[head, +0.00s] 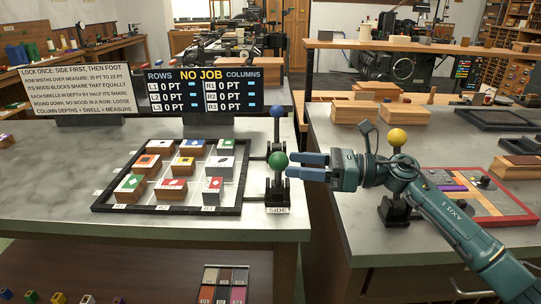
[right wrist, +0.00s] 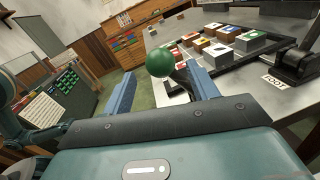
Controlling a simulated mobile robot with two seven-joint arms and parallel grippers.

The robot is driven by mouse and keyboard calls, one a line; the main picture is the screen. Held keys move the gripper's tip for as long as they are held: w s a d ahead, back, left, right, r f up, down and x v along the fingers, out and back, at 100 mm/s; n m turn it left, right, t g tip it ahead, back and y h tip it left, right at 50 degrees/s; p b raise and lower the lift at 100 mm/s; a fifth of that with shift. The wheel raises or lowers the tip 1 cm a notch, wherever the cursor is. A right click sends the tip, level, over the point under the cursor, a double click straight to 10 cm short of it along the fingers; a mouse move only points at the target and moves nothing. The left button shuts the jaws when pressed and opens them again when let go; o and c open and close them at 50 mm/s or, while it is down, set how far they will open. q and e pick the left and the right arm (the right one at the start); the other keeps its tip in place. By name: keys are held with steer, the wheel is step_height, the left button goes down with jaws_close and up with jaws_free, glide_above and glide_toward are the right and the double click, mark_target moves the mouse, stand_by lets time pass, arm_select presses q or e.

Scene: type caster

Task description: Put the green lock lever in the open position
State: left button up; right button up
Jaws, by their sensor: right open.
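The green lock lever stands upright by the right edge of the tray frame, its green ball knob (head: 278,160) on a dark base above a label reading SIDE. My right gripper (head: 290,165) is open just right of the knob, fingers pointing left at it. In the right wrist view the green knob (right wrist: 160,62) shows between the two open fingers, near their tips. I cannot tell whether a finger touches it. My left gripper is not in view.
A blue-knobbed lever (head: 278,111) stands just behind, and a yellow-knobbed lever (head: 397,137) stands right, near my arm. The black-framed tray (head: 225,210) holds several colour-topped blocks. A scoreboard (head: 202,92) reading NO JOB stands behind it.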

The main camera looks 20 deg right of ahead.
mark_target(271, 162)
steer(key=p+x, duration=0.1)
steer(key=x, duration=0.5)
steer(key=shift+w+a, duration=0.15)
jaws_close()
stand_by(0.4)
